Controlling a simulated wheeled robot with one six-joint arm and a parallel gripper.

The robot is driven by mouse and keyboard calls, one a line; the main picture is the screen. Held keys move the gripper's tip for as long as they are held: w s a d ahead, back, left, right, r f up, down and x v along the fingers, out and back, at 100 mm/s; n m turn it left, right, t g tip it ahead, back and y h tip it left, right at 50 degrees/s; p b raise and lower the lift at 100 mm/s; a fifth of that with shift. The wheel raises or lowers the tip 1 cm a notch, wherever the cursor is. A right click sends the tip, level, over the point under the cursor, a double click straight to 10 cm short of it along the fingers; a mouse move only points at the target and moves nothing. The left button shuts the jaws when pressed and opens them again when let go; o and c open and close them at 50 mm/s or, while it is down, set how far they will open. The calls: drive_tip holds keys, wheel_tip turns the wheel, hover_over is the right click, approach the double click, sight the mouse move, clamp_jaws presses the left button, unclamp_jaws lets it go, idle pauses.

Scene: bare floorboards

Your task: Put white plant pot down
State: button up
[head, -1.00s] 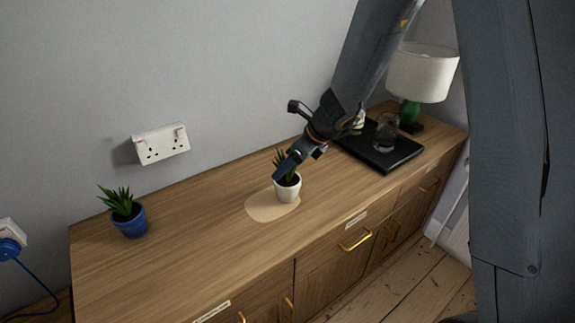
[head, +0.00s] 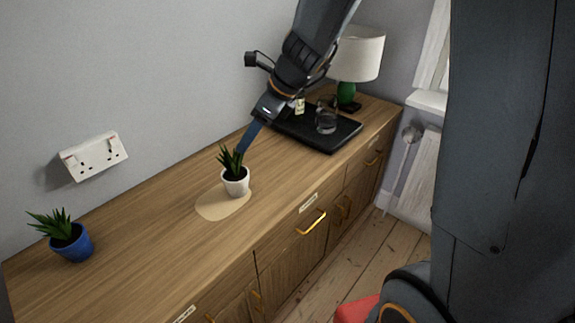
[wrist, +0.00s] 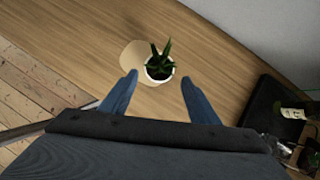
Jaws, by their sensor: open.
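The white plant pot (head: 236,187) with a spiky green plant stands upright on the wooden sideboard, on the right part of a pale tan patch (head: 213,208). In the wrist view the pot (wrist: 160,79) lies just beyond and between my fingertips, with the patch (wrist: 133,56) beside it to the left. My gripper (wrist: 158,83) is open and empty, its two blue fingers apart. In the head view my gripper (head: 247,140) is just behind and above the pot's right side. One finger hides the other there.
A blue plant pot (head: 75,247) stands at the sideboard's left end. A black tray (head: 318,133) with a glass (head: 326,115) and a small labelled item is to the right, near a green lamp (head: 346,92). The wood between the pots is clear.

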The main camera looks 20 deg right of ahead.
drive_tip(key=s+d+f+n+g+h, duration=0.1)
drive_tip(key=s+d+f+n+h, duration=0.1)
drive_tip(key=s+d+n, duration=0.3)
drive_tip(key=s+d+f+n+g+h, duration=0.1)
drive_tip(key=s+d+f+n+h, duration=0.2)
drive_tip(key=s+n, duration=1)
drive_tip(key=shift+s+d+f+n, duration=0.35)
drive_tip(key=shift+d+n, duration=1.45)
drive_tip(key=shift+n, duration=1.3)
